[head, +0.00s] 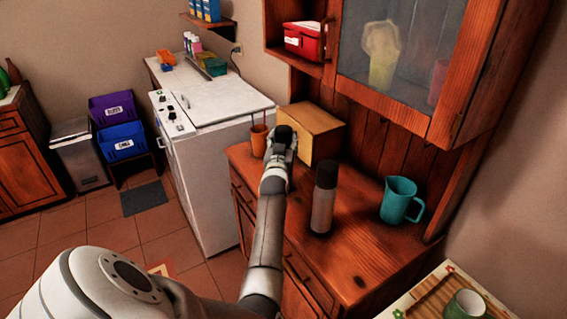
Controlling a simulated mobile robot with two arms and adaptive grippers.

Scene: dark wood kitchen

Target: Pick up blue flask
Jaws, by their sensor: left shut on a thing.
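My left gripper (284,144) is over the far left part of the wooden cabinet counter. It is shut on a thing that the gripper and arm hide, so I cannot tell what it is. A flask (323,198) with a dark top and a greyish body stands upright on the counter, to the right of the gripper and apart from it. No clearly blue flask shows. My right gripper is not in view.
An orange cup (258,141) stands left of the gripper. A wooden box (311,130) is just behind it. A teal pitcher (398,199) stands at the right. The upper cabinet (384,90) overhangs the counter's back. The counter's front right is clear.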

